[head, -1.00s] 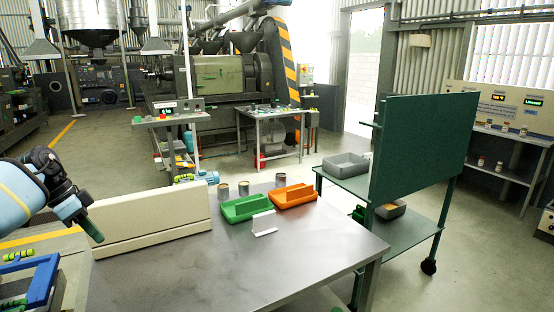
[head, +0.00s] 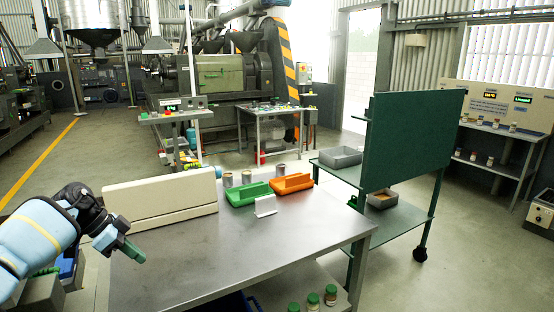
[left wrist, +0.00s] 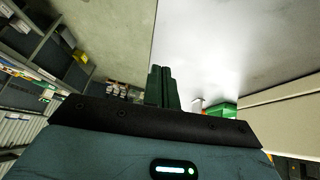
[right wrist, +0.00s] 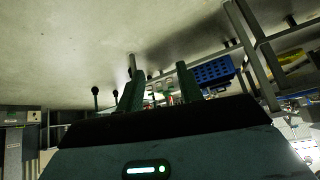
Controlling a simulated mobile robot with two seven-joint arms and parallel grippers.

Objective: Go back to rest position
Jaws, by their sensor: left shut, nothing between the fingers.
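My left gripper (head: 132,253) is shut and empty, over the left part of the grey metal table (head: 300,238) in the head view. Its two green fingers (left wrist: 161,87) are together in the left wrist view. My right gripper (right wrist: 160,85) shows only in the right wrist view. Its fingers stand apart with no object seen between them. The right arm is outside the head view.
A cream panel (head: 160,198) stands along the table's far left. Behind, a green bin (head: 249,195), an orange bin (head: 291,185) and a small white stand (head: 265,207) sit on the table. A green cart (head: 412,140) stands at the right.

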